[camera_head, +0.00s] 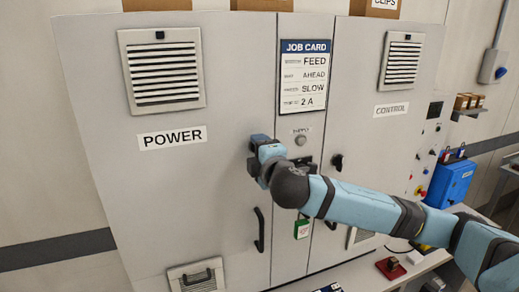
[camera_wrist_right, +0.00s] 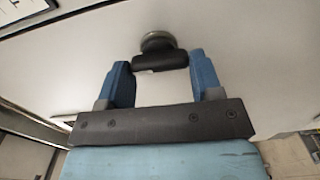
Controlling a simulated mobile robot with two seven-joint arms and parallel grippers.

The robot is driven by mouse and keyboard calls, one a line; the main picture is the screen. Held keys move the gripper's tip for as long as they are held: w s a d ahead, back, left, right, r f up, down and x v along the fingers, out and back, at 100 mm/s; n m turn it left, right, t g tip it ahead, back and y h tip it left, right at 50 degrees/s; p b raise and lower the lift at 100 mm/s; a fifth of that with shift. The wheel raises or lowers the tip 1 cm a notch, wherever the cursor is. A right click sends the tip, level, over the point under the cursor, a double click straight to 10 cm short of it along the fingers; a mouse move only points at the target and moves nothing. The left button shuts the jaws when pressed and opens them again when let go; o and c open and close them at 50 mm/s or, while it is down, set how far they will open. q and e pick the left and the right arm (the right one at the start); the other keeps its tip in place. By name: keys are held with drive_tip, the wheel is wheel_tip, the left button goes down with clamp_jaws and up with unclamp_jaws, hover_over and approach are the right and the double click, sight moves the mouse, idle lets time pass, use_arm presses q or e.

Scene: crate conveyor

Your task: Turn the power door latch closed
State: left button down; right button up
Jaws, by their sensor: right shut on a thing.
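The power door (camera_head: 190,190) is a large grey cabinet door labelled POWER, and it looks shut. Its latch (camera_wrist_right: 160,62) shows in the right wrist view as a black bar handle on a round grey base. My right gripper (camera_head: 257,152) is at this door's right edge and hides the latch in the head view. In the right wrist view its two blue fingers stand at the two ends of the bar, shut on it. The bar lies across the picture there, from finger to finger. My left gripper is in neither view.
The control door (camera_head: 385,140) has its own black latch (camera_head: 336,162), close to my right wrist. A black pull handle (camera_head: 259,230) sits below my gripper. A blue box (camera_head: 452,183) is at the right.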

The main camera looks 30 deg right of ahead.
drive_tip(key=shift+d+r, duration=0.1)
drive_tip(key=shift+r, duration=0.1)
idle(0.3)
drive_tip(key=o, duration=0.9)
drive_tip(key=shift+w, duration=0.1)
drive_tip(key=shift+f, duration=0.15)
